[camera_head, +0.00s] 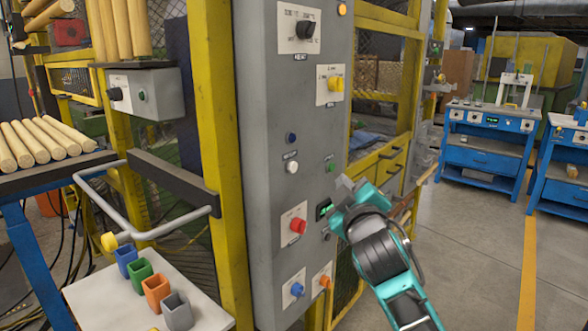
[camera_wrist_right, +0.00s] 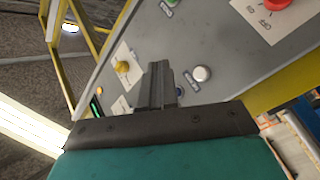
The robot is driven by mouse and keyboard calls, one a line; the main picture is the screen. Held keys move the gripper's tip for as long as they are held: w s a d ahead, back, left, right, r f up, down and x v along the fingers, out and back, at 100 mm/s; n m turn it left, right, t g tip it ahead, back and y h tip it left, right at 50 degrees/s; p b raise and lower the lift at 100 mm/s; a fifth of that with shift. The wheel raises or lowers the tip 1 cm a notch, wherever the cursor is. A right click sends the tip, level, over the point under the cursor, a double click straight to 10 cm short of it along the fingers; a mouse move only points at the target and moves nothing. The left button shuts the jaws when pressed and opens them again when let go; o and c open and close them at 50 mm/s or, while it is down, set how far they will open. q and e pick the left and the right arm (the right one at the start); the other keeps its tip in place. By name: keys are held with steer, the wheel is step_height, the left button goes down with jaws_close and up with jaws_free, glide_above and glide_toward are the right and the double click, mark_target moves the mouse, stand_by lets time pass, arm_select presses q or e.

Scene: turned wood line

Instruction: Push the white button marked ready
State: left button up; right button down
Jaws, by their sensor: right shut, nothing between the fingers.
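The white button (camera_head: 292,167) is on the front of a grey control cabinet, with a small label above it that is too small to read. It also shows in the right wrist view (camera_wrist_right: 202,73), to the right of my fingertips. My right gripper (camera_head: 345,183) is shut and empty. In the head view it is to the right of the white button, in front of the cabinet's right edge, apart from the button. In the wrist view its closed fingers (camera_wrist_right: 158,84) point at the panel. My left gripper is not in view.
A yellow knob (camera_head: 335,84) is higher up; a blue button (camera_head: 297,289) is lower. A yellow post (camera_head: 220,150) stands left of the cabinet.

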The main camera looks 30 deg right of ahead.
mark_target(293, 167)
steer(key=shift+w, duration=0.1)
arm_select(q)
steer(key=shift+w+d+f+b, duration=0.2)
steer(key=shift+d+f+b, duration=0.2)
steer(key=shift+b, duration=0.6)
arm_select(e)
steer(key=w+a, duration=0.3)
steer(key=w, duration=0.5)
steer(key=shift+a, duration=0.2)
stand_by(0.6)
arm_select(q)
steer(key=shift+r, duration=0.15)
arm_select(e)
steer(key=shift+w+a, duration=0.2)
steer(key=shift+w, duration=0.15)
